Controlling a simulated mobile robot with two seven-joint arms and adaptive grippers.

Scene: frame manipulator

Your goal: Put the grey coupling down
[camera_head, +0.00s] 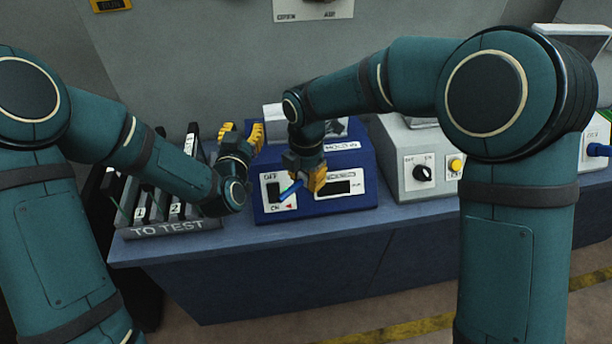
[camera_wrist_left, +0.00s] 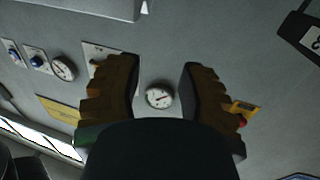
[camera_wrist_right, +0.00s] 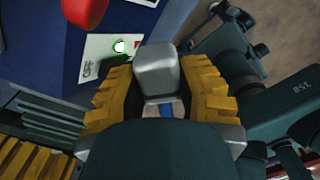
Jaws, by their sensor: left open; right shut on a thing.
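The grey coupling (camera_wrist_right: 157,72) shows in the right wrist view as a smooth metallic block between the yellow fingers, with a bit of blue below it. My right gripper (camera_wrist_right: 163,100) is shut on it. In the head view, my right gripper (camera_head: 305,180) is in front of the blue box, by its OFF/ON panel; a short blue piece (camera_head: 291,189) sticks out to its left, and the grey body is hard to make out there. My left gripper (camera_head: 241,136) is raised left of the blue box, fingers up. In the left wrist view its fingers (camera_wrist_left: 160,85) stand apart, empty, facing the wall.
The blue box (camera_head: 350,195) stands on the bench (camera_head: 330,232). A slotted rack labelled TO TEST (camera_head: 165,228) is at the left, partly behind my left arm. A grey box with a black knob (camera_head: 422,173) stands to the right. The bench's front strip is clear.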

